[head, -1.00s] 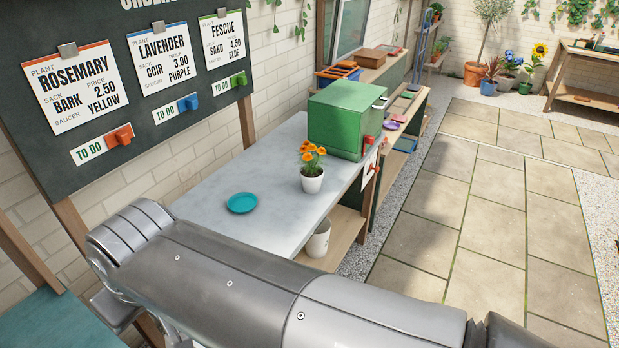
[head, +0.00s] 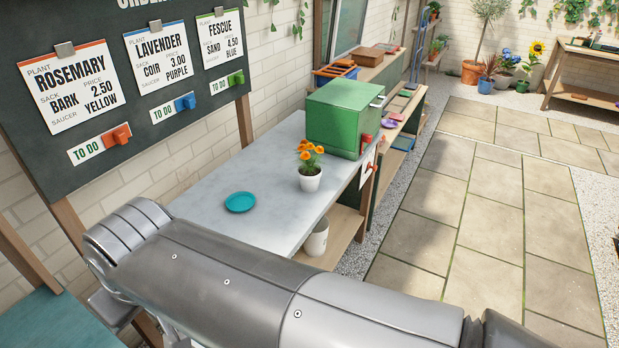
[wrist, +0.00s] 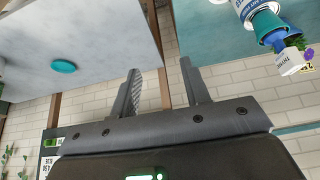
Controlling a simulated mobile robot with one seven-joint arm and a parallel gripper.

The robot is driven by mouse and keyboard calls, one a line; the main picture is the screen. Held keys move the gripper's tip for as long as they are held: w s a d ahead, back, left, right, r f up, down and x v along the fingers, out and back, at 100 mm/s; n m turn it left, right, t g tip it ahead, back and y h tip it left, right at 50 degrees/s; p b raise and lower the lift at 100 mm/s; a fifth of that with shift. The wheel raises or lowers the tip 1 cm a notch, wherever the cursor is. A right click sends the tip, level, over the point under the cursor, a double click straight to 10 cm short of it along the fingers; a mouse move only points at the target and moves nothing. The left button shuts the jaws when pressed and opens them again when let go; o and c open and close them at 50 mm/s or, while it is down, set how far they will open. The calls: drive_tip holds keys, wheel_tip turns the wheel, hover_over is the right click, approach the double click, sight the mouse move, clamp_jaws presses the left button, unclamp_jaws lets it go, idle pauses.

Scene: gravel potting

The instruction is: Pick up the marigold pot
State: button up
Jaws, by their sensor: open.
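The marigold pot (head: 310,181) is a small white pot with orange flowers and green leaves. It stands upright on the grey-white bench top (head: 208,199), near its front edge in the head view. My gripper (wrist: 162,88) shows in the wrist view, with its two fingers apart and nothing between them. It is away from the marigold pot, which does not show in the wrist view. In the head view my arm crosses the foreground and my gripper does not show.
A teal saucer (head: 240,202) lies left of the marigold pot; a green box (head: 344,117) stands behind it. A white bucket (head: 317,238) sits on the shelf below. An order board (head: 100,105) hangs at left. In the wrist view, a blue-labelled can (wrist: 252,8) appears at upper right. Paving at right is clear.

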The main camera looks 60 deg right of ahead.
drive_tip(key=w+d+r+m+h, duration=0.2)
drive_tip(key=w+d+r+h, duration=0.1)
drive_tip(key=w+d, duration=1.05)
drive_tip(key=w+d+f+m+g, duration=0.1)
drive_tip(key=w+d, duration=0.2)
drive_tip(key=d, duration=0.5)
drive_tip(key=w+d+f+m+g, duration=0.1)
drive_tip(key=w+d, duration=0.2)
drive_tip(key=d, duration=0.4)
drive_tip(key=m+h, duration=0.1)
drive_tip(key=m, duration=0.4)
approach(310, 157)
drive_tip(key=shift+t, duration=0.3)
drive_tip(key=x, duration=0.5)
drive_tip(key=shift+d+f, duration=0.25)
drive_tip(key=shift+d, duration=0.2)
drive_tip(key=shift+a+x, duration=0.15)
drive_tip(key=shift+x, duration=1.4)
drive_tip(key=shift+a+x, duration=0.2)
drive_tip(key=shift+x, duration=1.3)
drive_tip(key=shift+s+f, duration=0.15)
drive_tip(key=shift+s, duration=0.05)
clamp_jaws()
